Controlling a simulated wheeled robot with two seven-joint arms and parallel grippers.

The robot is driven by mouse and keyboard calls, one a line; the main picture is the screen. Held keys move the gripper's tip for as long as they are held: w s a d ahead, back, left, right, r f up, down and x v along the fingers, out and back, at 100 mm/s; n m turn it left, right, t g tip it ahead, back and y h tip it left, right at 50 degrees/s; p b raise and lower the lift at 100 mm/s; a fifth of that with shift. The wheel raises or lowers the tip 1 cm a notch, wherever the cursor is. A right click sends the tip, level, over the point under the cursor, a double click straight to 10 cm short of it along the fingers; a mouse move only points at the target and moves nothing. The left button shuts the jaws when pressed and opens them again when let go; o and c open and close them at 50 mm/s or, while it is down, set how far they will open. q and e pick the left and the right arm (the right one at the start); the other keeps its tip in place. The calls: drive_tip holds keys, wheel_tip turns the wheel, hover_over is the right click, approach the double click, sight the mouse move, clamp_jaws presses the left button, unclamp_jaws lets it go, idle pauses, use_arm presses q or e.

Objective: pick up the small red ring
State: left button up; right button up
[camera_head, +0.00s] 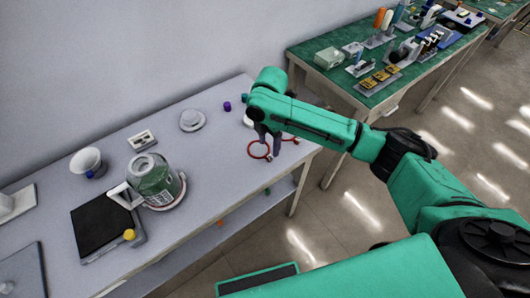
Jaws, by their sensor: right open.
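A red ring (249,151) lies on the grey-white bench near its right end, and it shows as a thin loop. A second piece of red ring (291,139) shows just to the right, partly hidden by my gripper. Which of the two is the smaller ring is hard to tell. My right gripper (269,157) points down between them, with its fingers open. It overlaps the right side of the first ring in the picture; whether it touches either ring cannot be told. My left gripper is out of view.
A green glass canister (155,182) with a white handle stands on the bench at left, near a black plate (100,222). A white funnel-like cup (88,162) and a round lid (192,120) are behind. A green-topped table (345,85) with tools stands beyond.

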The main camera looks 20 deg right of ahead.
sight(269, 155)
wheel_tip(269, 155, down, 5)
drive_tip(key=shift+s+r+p, duration=0.1)
drive_tip(key=shift+p, duration=0.3)
clamp_jaws()
drive_tip(key=shift+r, duration=0.1)
